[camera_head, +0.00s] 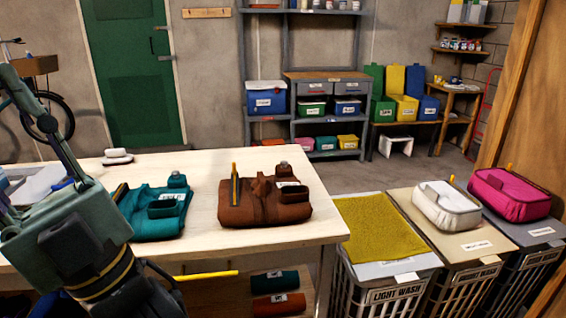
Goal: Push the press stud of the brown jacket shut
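The brown jacket (250,213) lies folded in a compact bundle on the pale wooden table (270,240), near its right end. It has a white label, a raised fold in the middle and a yellow-and-dark upright strip at its left. A small grey piece shows at its back right; I cannot tell whether it is the press stud, or whether the stud is open or shut. My arm comes in at the left edge, and my gripper (150,290) is low at the lower left, well apart from the brown jacket. Its fingertips are not clear.
A teal folded garment (155,222) lies between my arm and the brown jacket. White folded items (117,156) lie at the table's back left. Laundry baskets (390,295) with a yellow cloth, a white bag and a pink bag stand at the right. Bare tabletop surrounds the brown jacket.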

